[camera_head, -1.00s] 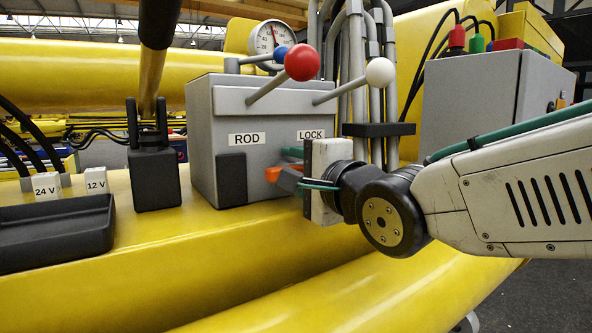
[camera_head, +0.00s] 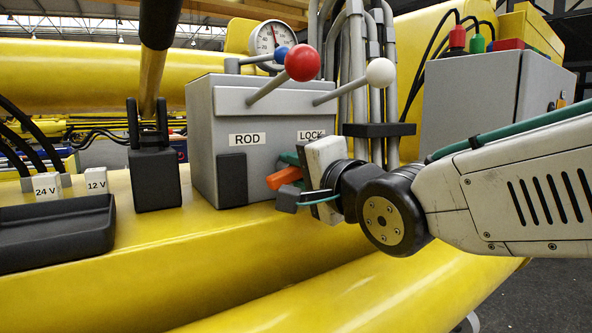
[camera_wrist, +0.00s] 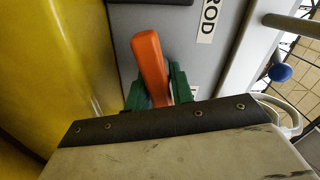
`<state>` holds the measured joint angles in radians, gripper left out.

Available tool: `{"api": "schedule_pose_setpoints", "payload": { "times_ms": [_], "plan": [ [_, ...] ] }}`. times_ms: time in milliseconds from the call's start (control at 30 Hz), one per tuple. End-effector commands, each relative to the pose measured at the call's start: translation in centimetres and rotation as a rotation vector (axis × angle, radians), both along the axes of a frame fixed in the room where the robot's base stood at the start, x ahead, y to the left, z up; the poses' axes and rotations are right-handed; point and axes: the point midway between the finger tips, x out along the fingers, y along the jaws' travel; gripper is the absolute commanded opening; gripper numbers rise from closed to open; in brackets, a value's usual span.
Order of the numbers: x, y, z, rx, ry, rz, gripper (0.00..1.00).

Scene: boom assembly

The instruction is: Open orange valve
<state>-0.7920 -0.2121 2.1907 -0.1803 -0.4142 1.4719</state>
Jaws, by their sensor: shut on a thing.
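The orange valve handle (camera_head: 283,178) is on the front of the grey box, below the LOCK label. It slants in the head view, its free end down and to the left. In the wrist view the orange handle (camera_wrist: 150,62) stands between two green fingers. My gripper (camera_head: 297,172) is tilted and shut on the handle. It also shows in the wrist view (camera_wrist: 158,92), where the handle's lower part is between the fingers and hidden behind my gripper body.
The grey box (camera_head: 220,125) carries levers with a red knob (camera_head: 302,62) and a white knob (camera_head: 380,72) above my gripper. Grey pipes (camera_head: 358,95) stand behind my wrist. A black tray (camera_head: 55,235) lies at the left. A yellow boom surface lies below.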

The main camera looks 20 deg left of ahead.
Motion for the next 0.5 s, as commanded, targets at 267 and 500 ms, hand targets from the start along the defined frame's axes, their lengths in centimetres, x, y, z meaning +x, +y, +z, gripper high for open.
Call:
{"api": "schedule_pose_setpoints", "payload": {
  "times_ms": [267,500],
  "plan": [
    [-0.03,0.01,0.08,-0.172,-0.198,-0.001,0.01],
    [-0.10,0.07,0.17,-0.320,-0.371,-0.001,0.01]
  ]
}}
